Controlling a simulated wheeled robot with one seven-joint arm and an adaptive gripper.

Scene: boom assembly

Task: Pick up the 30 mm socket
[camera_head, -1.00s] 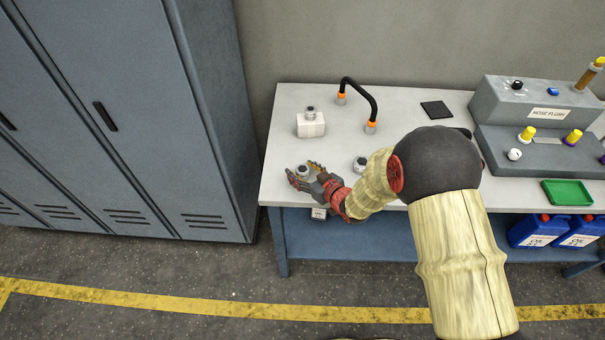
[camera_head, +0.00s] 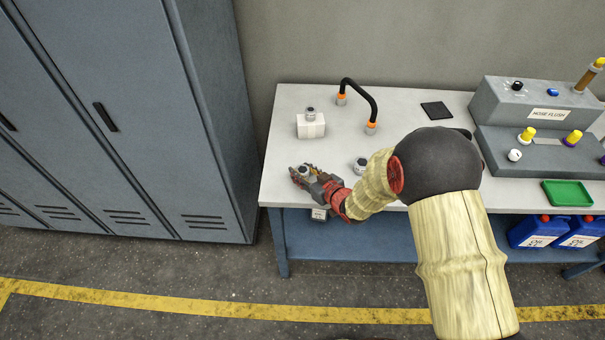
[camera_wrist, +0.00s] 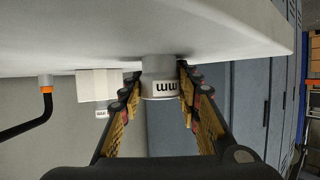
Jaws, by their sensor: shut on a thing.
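A grey-white socket (camera_wrist: 158,70) stands at the table's near left corner, between the fingers of my gripper (camera_wrist: 160,92). Its label shows "mm" upside down in the wrist view; the number is not readable. Both fingers press its sides, and the socket still touches the table top. In the head view my gripper (camera_head: 306,172) is shut on the socket (camera_head: 303,169), whose top shows between the fingers. A second socket (camera_head: 361,164) stands to the right, beside my forearm. A third socket (camera_head: 310,112) sits on a white block (camera_head: 311,128) farther back.
A black hose with orange ends (camera_head: 371,96) stands behind on the white table (camera_head: 288,110). A dark pad (camera_head: 436,109), a green tray (camera_head: 567,193) and a grey hose-flush unit (camera_head: 525,100) are to the right. Lockers (camera_head: 205,110) stand left of the table.

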